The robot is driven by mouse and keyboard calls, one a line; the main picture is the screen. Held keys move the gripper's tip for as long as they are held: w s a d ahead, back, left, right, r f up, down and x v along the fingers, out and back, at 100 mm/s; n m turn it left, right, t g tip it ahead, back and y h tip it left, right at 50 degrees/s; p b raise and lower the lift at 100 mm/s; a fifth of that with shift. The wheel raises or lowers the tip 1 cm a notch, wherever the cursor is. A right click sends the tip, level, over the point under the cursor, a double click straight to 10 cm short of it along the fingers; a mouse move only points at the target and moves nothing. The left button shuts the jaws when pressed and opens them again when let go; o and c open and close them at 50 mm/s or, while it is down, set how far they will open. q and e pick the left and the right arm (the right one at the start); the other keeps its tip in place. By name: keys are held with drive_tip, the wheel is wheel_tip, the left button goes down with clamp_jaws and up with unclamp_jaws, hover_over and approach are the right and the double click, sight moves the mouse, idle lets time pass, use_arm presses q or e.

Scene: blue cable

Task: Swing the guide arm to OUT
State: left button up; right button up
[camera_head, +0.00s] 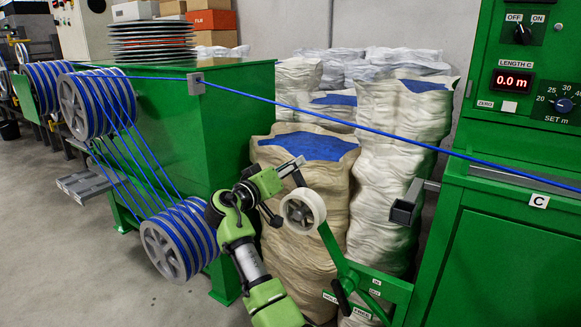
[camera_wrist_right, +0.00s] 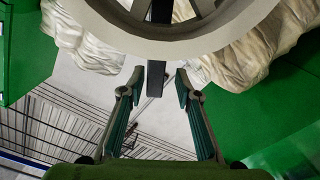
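The guide arm (camera_head: 334,248) is a slim green bar, tilted up and left from a pivot on the green machine. At its upper end is a pale guide wheel (camera_head: 319,204), which also fills the top of the right wrist view (camera_wrist_right: 215,47). Small labels sit by the pivot, too small to read surely. My right gripper (camera_head: 288,202) is open beside the wheel's left side. In the right wrist view its fingers (camera_wrist_right: 157,82) stand apart, with a dark bar (camera_wrist_right: 156,78) showing between the tips, not clamped. My left gripper is not in view.
A blue cable (camera_head: 330,121) runs from the spools (camera_head: 72,105) across to the control cabinet (camera_head: 490,230), above my gripper. Full woven sacks (camera_head: 385,190) stand close behind the guide arm. A green machine box (camera_head: 165,125) stands left. Floor at lower left is clear.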

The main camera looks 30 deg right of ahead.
drive_tip(key=v, duration=1.2)
drive_tip(key=shift+f, duration=0.1)
